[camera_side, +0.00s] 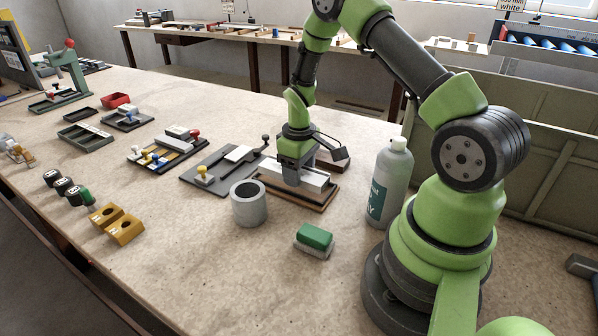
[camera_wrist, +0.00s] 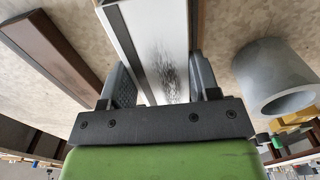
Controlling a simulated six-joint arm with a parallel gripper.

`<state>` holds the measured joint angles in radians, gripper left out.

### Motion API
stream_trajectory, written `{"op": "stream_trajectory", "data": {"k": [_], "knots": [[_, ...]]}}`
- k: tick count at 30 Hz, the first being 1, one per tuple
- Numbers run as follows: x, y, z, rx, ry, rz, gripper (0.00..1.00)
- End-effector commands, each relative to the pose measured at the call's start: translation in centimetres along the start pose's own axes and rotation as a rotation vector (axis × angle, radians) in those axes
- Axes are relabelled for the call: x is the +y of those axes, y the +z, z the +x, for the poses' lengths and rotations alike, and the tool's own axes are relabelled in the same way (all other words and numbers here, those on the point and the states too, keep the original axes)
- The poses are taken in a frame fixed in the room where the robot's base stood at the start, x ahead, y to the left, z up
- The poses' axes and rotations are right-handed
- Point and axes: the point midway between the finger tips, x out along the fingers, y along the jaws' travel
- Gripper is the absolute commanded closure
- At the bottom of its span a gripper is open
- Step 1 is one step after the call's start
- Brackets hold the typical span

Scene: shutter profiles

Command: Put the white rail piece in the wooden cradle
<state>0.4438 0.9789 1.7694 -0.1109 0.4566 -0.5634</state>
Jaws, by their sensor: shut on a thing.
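The white rail piece (camera_side: 315,180) is a long pale bar at my gripper (camera_side: 291,176) in the side view. My gripper is shut on it, with one finger on each long side in the wrist view (camera_wrist: 160,80), where the rail (camera_wrist: 158,40) runs up out of the frame. The wooden cradle (camera_side: 313,204) is a brown-edged base directly beneath the rail in the side view. The rail lies lengthwise along it, low and roughly level. I cannot tell whether the rail touches the cradle's floor, because the gripper and the rail hide it.
A green-backed brush (camera_side: 314,240) lies in front. A brown block (camera_side: 333,162) lies behind. A dark plate fixture (camera_side: 225,168) is to the left.

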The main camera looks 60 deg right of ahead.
Motion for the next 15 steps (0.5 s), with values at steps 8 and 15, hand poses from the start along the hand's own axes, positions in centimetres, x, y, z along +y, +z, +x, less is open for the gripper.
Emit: {"op": "stream_trajectory", "data": {"k": [8,15], "knots": [[0.00,-0.03,0.54,0.002,0.001,0.000,0.73],[-0.01,-0.01,1.09,0.000,0.000,0.000,0.73]]}}
